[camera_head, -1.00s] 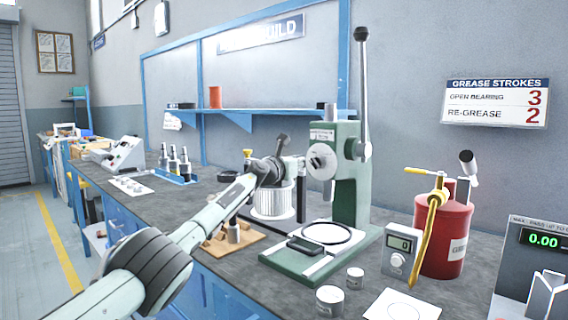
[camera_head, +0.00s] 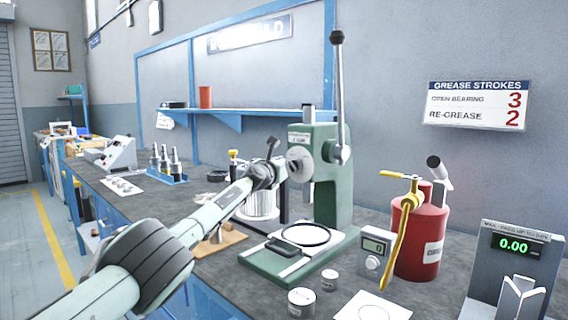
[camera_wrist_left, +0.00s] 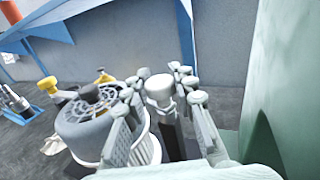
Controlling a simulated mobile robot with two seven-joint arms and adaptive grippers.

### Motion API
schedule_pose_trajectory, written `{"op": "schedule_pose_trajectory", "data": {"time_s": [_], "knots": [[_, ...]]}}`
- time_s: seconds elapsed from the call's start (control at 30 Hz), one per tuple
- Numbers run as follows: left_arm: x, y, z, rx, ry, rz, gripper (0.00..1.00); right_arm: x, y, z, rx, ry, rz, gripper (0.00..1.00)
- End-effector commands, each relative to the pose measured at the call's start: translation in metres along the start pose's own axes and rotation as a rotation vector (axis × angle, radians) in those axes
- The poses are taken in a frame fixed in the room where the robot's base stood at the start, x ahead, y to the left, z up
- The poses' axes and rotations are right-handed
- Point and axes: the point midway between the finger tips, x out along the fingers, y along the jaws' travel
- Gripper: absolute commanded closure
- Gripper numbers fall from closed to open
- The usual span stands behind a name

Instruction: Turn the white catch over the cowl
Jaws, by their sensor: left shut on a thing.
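The housing also shows in the head view (camera_head: 262,203), partly behind my left arm. The white catch (camera_wrist_left: 160,88) is a pale rounded piece on top of a dark post (camera_wrist_left: 172,135) just right of the cowl. My left gripper (camera_wrist_left: 163,97) is shut on the white catch, with its fingers on both sides. In the head view my left gripper (camera_head: 270,168) hides the catch. My right gripper is not in view.
A green press (camera_head: 325,175) with a tall lever stands close to the right of my left gripper. Yellow-topped posts (camera_wrist_left: 48,84) stand beside the cowl. A red grease can (camera_head: 422,240), small meter (camera_head: 374,250) and display gauge (camera_head: 515,250) are farther right.

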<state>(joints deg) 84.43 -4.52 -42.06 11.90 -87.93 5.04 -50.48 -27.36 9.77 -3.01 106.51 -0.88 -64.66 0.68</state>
Motion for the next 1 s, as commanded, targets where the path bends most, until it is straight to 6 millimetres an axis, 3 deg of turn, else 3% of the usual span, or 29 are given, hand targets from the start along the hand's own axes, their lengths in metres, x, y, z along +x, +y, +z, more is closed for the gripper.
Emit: {"op": "schedule_pose_trajectory", "data": {"time_s": [0.43,0.47,0.6,1.0], "knots": [[0.0,-0.0011,-0.0061,0.001,0.009,-0.002,1.0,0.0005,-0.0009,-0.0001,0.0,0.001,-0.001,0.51],[0.0,-0.001,-0.0062,0.001,0.009,-0.002,0.71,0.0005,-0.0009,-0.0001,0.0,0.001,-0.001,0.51],[0.0001,-0.0008,-0.0048,0.001,0.007,-0.001,0.54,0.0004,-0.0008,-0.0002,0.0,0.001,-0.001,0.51],[0.0001,-0.0003,-0.0018,0.0,0.003,0.0,0.52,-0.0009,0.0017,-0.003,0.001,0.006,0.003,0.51]]}}
